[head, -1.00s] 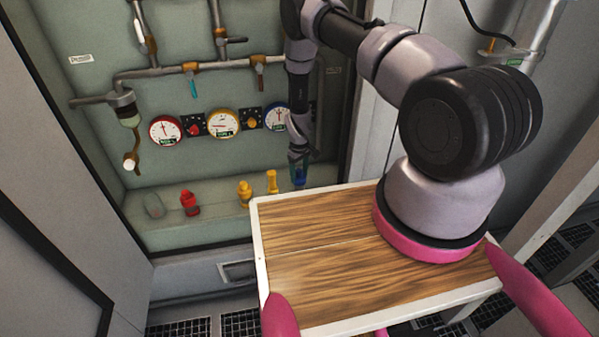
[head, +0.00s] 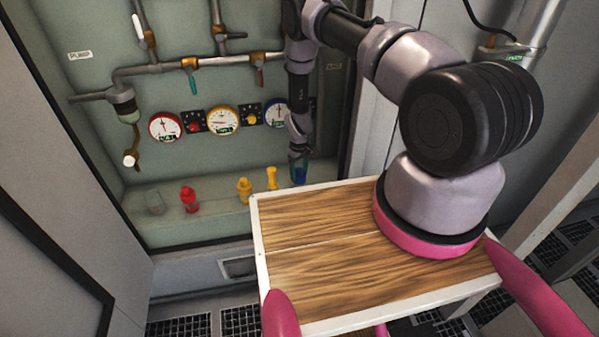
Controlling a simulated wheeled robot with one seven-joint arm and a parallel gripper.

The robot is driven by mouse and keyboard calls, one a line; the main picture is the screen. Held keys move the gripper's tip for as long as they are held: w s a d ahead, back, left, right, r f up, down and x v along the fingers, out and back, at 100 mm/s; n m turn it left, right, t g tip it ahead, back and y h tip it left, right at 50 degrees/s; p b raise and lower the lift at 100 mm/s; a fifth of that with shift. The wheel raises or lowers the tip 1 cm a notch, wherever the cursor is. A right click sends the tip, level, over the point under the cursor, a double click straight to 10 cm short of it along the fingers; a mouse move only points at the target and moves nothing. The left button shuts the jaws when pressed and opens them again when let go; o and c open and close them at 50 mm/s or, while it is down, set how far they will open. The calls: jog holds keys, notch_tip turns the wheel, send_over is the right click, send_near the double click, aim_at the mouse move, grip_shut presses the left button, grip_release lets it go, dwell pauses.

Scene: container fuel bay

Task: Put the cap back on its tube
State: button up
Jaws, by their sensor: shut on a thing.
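My gripper (head: 299,160) points down at the ledge of the green panel, just behind the far edge of the wooden top. It is shut on a blue piece (head: 299,174), mostly covered by the fingers. I cannot tell whether this is a cap alone, or whether it touches a tube or the ledge. Left of it stand a slim yellow piece with a flared top (head: 271,178) and a yellow capped-looking piece (head: 244,190). Farther left are a red piece (head: 189,200) and a pale see-through green piece (head: 154,202). All of these stand upright on the ledge.
The pale ledge (head: 218,208) runs along the panel's foot. Above it are round gauges (head: 222,121), knobs and pipes (head: 175,70) with small levers. A cabinet door (head: 75,190) stands at the left.

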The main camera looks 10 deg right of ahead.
jog(key=shift+f, duration=0.15)
jog(key=shift+f, duration=0.3)
jog(key=o, duration=1.4)
jog(key=shift+o, duration=0.2)
